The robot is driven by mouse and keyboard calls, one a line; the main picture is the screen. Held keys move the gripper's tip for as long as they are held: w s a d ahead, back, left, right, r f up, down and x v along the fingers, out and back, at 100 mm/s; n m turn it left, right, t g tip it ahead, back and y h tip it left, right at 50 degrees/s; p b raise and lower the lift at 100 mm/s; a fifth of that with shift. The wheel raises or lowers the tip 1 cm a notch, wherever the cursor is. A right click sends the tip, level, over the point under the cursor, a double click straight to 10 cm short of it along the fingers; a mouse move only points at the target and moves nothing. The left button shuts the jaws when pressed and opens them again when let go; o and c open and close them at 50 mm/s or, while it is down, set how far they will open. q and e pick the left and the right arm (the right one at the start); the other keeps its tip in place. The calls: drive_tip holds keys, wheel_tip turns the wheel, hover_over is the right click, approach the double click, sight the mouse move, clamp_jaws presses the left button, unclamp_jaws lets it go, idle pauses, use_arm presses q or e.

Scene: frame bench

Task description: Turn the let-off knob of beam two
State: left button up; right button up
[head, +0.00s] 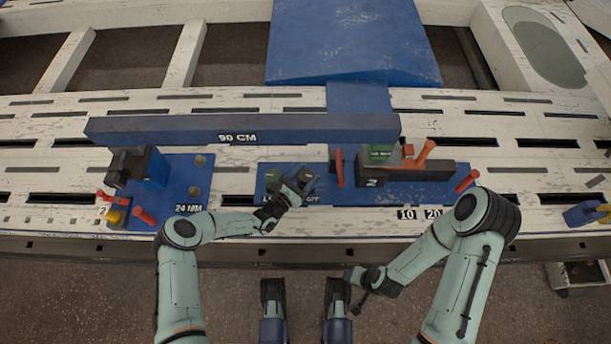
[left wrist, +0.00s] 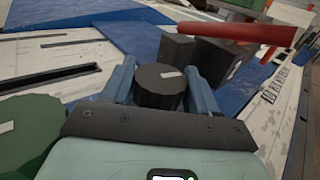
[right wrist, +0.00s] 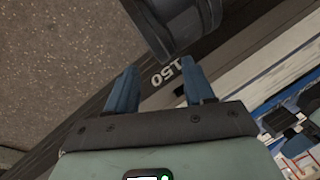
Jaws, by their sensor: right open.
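A dark round knob (left wrist: 159,86) with a white mark on top stands between my left gripper's two blue fingers in the left wrist view. My left gripper (head: 298,188) is open, one finger on each side of it; any contact is hard to tell. A green knob (left wrist: 24,130) with a white mark is to the left there. In the head view, the green knob (head: 275,173) and the dark knob sit on a blue plate (head: 264,188) whose lettering is partly hidden by my gripper. My right gripper (right wrist: 158,78) is open and empty, low beyond the bench's front edge.
A long blue beam marked 90 CM (head: 170,131) lies behind the knobs. A dark block marked 2 (head: 371,183), with red and orange handles, stands to the right. A red handle (left wrist: 240,33) rises close beyond the left fingers. A blue fixture (head: 155,168) is at left.

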sight(301, 182)
use_arm(q)
drive_tip(key=n+t+y+p, duration=0.1)
drive_tip(key=p, duration=0.2)
drive_tip(key=shift+r+n+y, duration=0.1)
drive_tip(key=shift+n+y, duration=0.2)
drive_tip(key=shift+y, duration=0.1)
drive_tip(key=shift+c, duration=0.2)
drive_tip(key=o, duration=1)
drive_tip(key=shift+c, duration=0.2)
use_arm(e)
drive_tip(key=shift+g+y, duration=0.4)
drive_tip(key=shift+g, duration=0.4)
drive_tip(key=s+r, duration=0.1)
drive_tip(key=s+a+r, duration=0.1)
drive_tip(key=s, duration=0.1)
drive_tip(key=s+a+r, duration=0.1)
drive_tip(key=shift+s+r, duration=0.2)
